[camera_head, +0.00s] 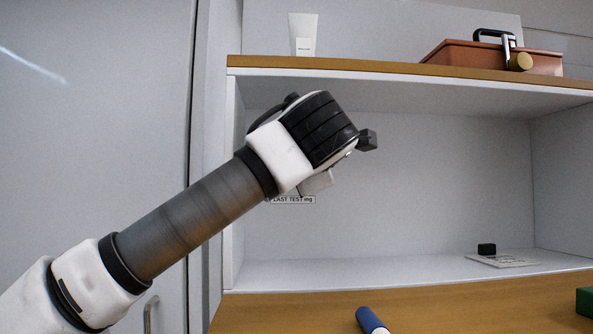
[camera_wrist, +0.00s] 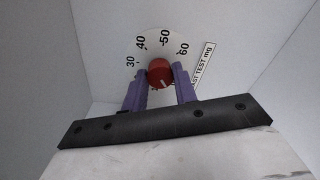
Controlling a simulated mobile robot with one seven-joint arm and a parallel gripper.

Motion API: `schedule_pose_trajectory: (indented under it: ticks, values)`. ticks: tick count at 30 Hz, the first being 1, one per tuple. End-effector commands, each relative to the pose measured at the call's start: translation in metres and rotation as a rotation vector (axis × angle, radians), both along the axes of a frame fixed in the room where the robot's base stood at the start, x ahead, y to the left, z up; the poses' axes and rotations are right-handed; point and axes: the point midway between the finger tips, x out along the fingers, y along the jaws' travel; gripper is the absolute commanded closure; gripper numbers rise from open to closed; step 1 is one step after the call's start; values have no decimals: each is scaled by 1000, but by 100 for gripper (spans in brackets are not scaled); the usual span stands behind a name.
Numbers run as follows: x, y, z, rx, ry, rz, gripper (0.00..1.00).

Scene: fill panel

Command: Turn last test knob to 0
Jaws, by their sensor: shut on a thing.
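In the wrist view, a small red knob (camera_wrist: 158,71) sits at the middle of a white dial (camera_wrist: 150,45) marked 30, 40, 50 and 60. The purple fingers of my gripper (camera_wrist: 160,80) are on either side of the knob and shut on it. A pale line shows on the knob's lower right; its exact reading is hard to tell. No 0 mark is visible. A label (camera_wrist: 202,66) reading "...AST TEST mg" is right of the dial. In the head view the label (camera_head: 292,199) shows below my wrist, which hides the knob and dial.
A wooden shelf (camera_head: 400,76) above holds a white tube (camera_head: 303,35) and a reddish toolbox (camera_head: 460,55). A small black block (camera_head: 487,249) lies in the open compartment below. A blue cylinder (camera_head: 372,320) and a green object (camera_head: 585,302) are on the lower wooden surface.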

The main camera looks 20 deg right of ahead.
Motion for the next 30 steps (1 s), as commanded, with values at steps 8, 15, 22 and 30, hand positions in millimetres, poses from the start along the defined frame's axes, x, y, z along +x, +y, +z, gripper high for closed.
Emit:
schedule_pose_trajectory:
  ticks: [8, 15, 22, 30]
  values:
    - [0, 0, -1, -103, 32, 1, 95]
    - [0, 0, 0, -131, 40, 1, 95]
    - [0, 0, 0, -133, 40, 1, 95]
    - [0, 0, 0, -131, 40, 1, 51]
